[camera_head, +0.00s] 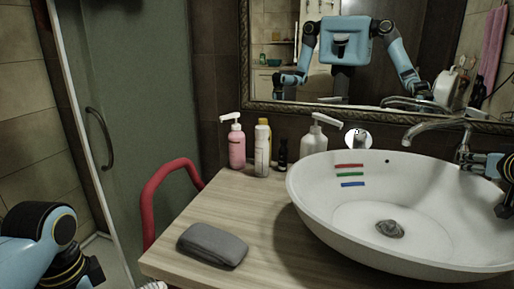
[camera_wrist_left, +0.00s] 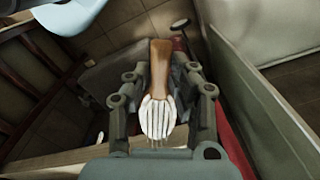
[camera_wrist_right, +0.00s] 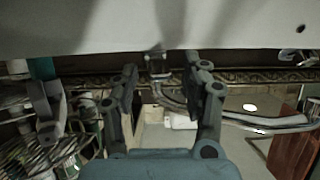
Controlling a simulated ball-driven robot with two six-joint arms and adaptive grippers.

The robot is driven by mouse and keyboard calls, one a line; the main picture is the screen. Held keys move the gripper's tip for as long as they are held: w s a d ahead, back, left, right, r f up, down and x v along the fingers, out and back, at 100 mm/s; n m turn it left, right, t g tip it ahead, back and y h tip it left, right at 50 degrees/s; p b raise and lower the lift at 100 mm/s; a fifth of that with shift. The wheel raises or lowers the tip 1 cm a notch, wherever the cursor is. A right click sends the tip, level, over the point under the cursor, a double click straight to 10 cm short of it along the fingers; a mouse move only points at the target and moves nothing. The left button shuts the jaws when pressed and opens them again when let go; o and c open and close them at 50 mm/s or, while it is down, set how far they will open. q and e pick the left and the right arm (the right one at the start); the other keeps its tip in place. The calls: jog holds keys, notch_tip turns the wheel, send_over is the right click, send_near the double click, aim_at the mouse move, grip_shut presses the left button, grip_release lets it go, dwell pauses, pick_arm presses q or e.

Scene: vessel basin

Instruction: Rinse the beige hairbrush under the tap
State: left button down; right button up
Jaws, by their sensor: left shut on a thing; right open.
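The hairbrush (camera_wrist_left: 158,115), with a brown handle and a pale ribbed head, is between the fingers of my left gripper (camera_wrist_left: 161,75), which is shut on it. In the head view a pale ribbed piece, probably its head (camera_head: 153,285), shows at the bottom edge, left of the counter and away from the basin. The white oval basin (camera_head: 315,215) stands on the counter. The chrome tap (camera_head: 437,127) reaches over its back right rim; no water stream is visible. My right gripper (camera_wrist_right: 162,68) is open and empty, with the tap's lever (camera_wrist_right: 158,65) showing between its fingers.
A grey pouch-like item (camera_head: 212,244) lies at the counter's front left. A pink pump bottle (camera_head: 236,147), a pale bottle (camera_head: 262,150) and a white pump bottle (camera_head: 313,143) stand along the back. A red rail (camera_head: 157,190) curves beside the counter's left edge.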

grip_shut()
dwell(0.3)
pick_arm(q)
jog(key=shift+r+p, duration=0.65)
pick_arm(e)
jog(key=shift+r, duration=0.5)
jog(key=shift+w+r, duration=0.15)
jog(key=shift+r, duration=0.1)
jog(key=shift+c, duration=1.4)
grip_release()
jog(key=shift+o, duration=1.4)
jog(key=shift+f, duration=0.2)
